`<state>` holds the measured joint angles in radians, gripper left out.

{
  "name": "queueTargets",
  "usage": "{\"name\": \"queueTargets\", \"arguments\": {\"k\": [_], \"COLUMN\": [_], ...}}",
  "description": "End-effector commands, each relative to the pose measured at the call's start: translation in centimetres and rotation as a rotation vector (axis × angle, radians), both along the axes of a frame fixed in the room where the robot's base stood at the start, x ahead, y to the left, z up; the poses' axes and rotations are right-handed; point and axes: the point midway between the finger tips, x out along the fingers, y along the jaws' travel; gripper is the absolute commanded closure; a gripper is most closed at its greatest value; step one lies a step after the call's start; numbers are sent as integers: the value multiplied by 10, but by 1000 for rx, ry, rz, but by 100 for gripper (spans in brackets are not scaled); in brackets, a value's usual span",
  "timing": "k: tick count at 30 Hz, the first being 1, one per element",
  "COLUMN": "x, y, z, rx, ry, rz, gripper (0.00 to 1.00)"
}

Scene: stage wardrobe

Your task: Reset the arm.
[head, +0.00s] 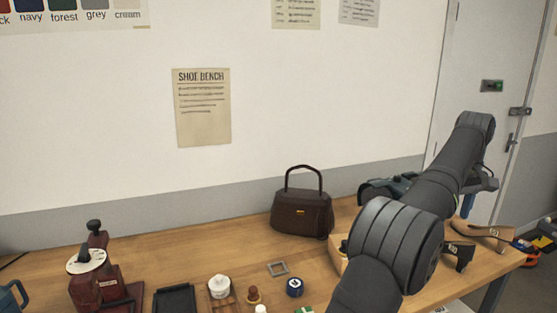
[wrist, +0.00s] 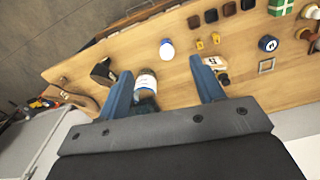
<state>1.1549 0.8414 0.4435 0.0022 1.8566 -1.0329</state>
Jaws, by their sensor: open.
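My gripper (wrist: 160,65) shows in the wrist view with its two blue fingers spread apart, above the wooden bench (wrist: 100,125). Nothing is clamped between the fingers. A jar with a pale label (wrist: 146,80) appears between them in the picture, beside the left finger; I cannot tell its distance from the fingers. In the head view my arm rises at the right over the bench and bends at the top, and it largely hides my gripper.
A brown handbag (head: 302,214) stands at the back of the bench. A dark red machine (head: 98,275) stands at the left. Shoes (head: 485,233) lie at the right end. Small pots and a grey square frame (head: 277,269) are in front.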

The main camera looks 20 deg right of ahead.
Motion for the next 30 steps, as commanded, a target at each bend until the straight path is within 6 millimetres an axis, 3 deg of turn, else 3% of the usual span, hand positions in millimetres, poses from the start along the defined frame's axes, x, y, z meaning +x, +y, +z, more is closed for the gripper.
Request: {"name": "queueTargets", "arguments": {"k": [18, 24, 30], "x": [101, 119, 126], "y": [70, 87, 93], "z": [3, 3, 4], "rx": [0, 0, -1], "ry": [0, 0, 0], "rz": [153, 183, 195], "gripper": [39, 39, 39]}}
